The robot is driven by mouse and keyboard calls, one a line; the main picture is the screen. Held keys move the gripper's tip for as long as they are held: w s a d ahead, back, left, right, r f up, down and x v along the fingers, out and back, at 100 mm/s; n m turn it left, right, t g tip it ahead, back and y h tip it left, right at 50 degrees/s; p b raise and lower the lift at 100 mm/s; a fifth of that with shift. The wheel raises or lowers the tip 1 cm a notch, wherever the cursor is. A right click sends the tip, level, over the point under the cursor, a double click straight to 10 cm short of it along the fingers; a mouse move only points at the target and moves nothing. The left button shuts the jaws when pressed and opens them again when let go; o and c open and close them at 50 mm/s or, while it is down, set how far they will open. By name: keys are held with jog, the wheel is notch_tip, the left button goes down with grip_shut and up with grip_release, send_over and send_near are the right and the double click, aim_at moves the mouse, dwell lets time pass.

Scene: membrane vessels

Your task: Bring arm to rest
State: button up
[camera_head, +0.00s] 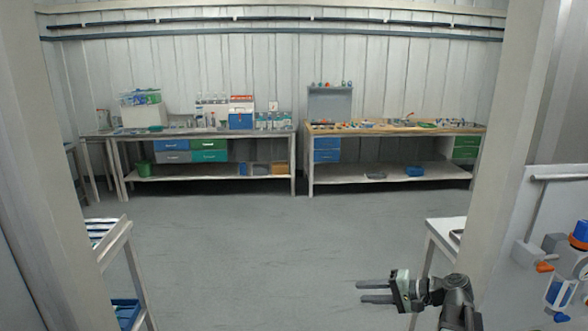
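My gripper (374,292) shows at the lower right of the body camera view, at the end of my dark arm (452,298). Its two dark fingers point left and stand apart, with a gap between them. Nothing shows between the fingers. The gripper is in free space above the grey floor, and it touches nothing that I can see. The lower part of the arm is cut off by the frame's bottom edge.
Pale posts (52,160) stand at both sides. A rack (112,240) is at left, a white table (440,236) behind my arm. Two workbenches, left (205,180) and right (345,177), line the far wall. The grey floor (250,240) between is clear.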

jog(key=s+a+f+n+g+h, duration=0.35)
jog(key=a+f, duration=0.25)
jog(key=a, duration=0.4)
jog(key=s+a+f+n+g+h, duration=0.35)
jog(key=a+f, duration=0.25)
jog(key=a, duration=0.4)
jog(key=s+d+f+h, duration=0.1)
jog(key=d+h, duration=0.3)
jog(key=d, duration=0.6)
jog(key=shift+s+f, duration=0.15)
jog(key=shift+f, duration=0.5)
jog(key=shift+s, duration=0.1)
